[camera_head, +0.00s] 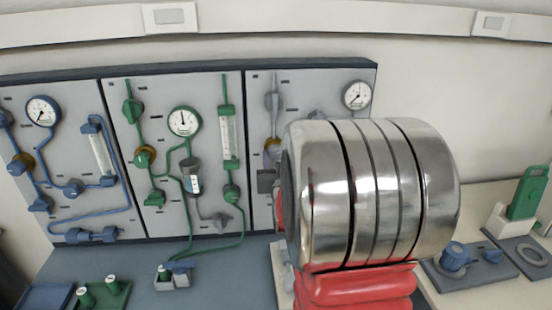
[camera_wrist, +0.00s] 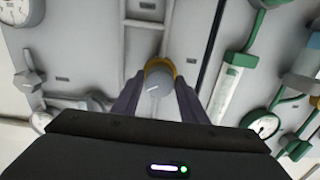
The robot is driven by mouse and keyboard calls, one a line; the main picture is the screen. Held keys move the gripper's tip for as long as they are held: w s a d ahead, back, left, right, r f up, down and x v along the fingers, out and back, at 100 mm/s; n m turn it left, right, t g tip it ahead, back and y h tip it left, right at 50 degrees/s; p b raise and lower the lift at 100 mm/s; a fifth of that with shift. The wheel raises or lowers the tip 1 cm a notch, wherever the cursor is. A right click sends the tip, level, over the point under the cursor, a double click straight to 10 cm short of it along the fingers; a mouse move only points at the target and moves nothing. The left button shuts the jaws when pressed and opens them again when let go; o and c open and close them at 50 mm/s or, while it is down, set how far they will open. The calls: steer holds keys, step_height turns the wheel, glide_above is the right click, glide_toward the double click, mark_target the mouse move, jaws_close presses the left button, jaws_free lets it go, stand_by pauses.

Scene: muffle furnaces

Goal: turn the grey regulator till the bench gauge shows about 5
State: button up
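The grey regulator is a round grey knob (camera_wrist: 158,82) with a yellow collar, on the right-hand wall panel. In the wrist view it sits between the two fingers of my gripper (camera_wrist: 158,88). The fingers stand on either side of the knob, with a narrow gap seeming to show at each side; firm contact is not visible. In the head view, my shiny arm link hides most of this area. The grey panel's white round gauge (camera_head: 357,95) shows at the upper right of the panel; its needle is too small to read surely. The wrist view cuts this gauge off (camera_wrist: 17,10).
A green line with a gauge (camera_head: 184,121) and flow tube (camera_head: 228,136) is on the middle panel. A blue line with its gauge (camera_head: 43,111) is on the left panel. A blue-knobbed device (camera_head: 456,257) and a green handled item (camera_head: 528,193) stand on the right bench.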

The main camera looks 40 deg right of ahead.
steer(key=c, duration=0.6)
steer(key=shift+n, duration=1.2)
steer(key=o, duration=1)
steer(key=shift+o, duration=0.2)
steer(key=shift+a, duration=0.1)
